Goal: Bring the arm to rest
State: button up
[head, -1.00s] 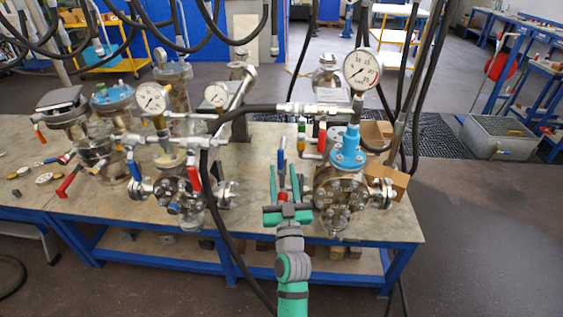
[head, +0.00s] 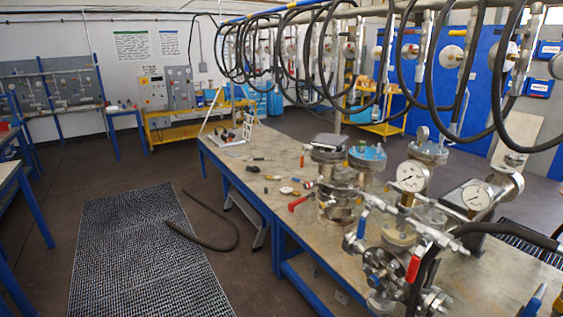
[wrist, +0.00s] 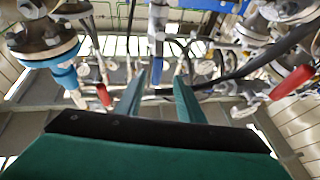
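My gripper (wrist: 160,80) shows in the wrist view as two green fingers standing apart, with a gap between them and nothing clearly held. A blue lever (wrist: 157,70) shows beyond the gap; how far it is from the fingertips I cannot tell. Red levers show to the left (wrist: 104,96) and right (wrist: 292,82) of the fingers. My arm and gripper are not seen in the head view now.
The workbench (head: 255,205) carries flanged vessels (head: 335,180), pressure gauges (head: 411,177) and loose small parts. Black hoses (head: 440,100) hang above it. A floor grating (head: 140,255) and a loose hose (head: 215,245) lie left of the bench. Dark floor around them is open.

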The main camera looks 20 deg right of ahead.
jog(key=w+a+f+n+t+y, duration=0.25)
jog(key=a+f, duration=0.35)
jog(key=a, duration=0.4)
jog(key=w+a+f+n+t+y, duration=0.2)
jog(key=a+f+y, duration=0.25)
jog(key=a, duration=0.55)
jog(key=w+a+f+n+t+y, duration=0.25)
jog(key=a+f, duration=0.45)
jog(key=a, duration=0.4)
jog(key=s+a+n+y, duration=0.2)
jog(key=s+a, duration=0.3)
jog(key=a, duration=0.4)
jog(key=s+a+f+n+g+y, duration=0.1)
jog(key=s+a+y, duration=0.4)
jog(key=a, duration=0.3)
jog(key=s+a+n+y, duration=0.2)
jog(key=s+a, duration=0.4)
jog(key=a, duration=0.3)
jog(key=shift+s+a+f+n+g+y, duration=0.2)
jog(key=shift+a+f+n+g+y, duration=0.15)
jog(key=shift+y, duration=0.4)
jog(key=shift+d, duration=0.15)
jog(key=shift+c, duration=0.5)
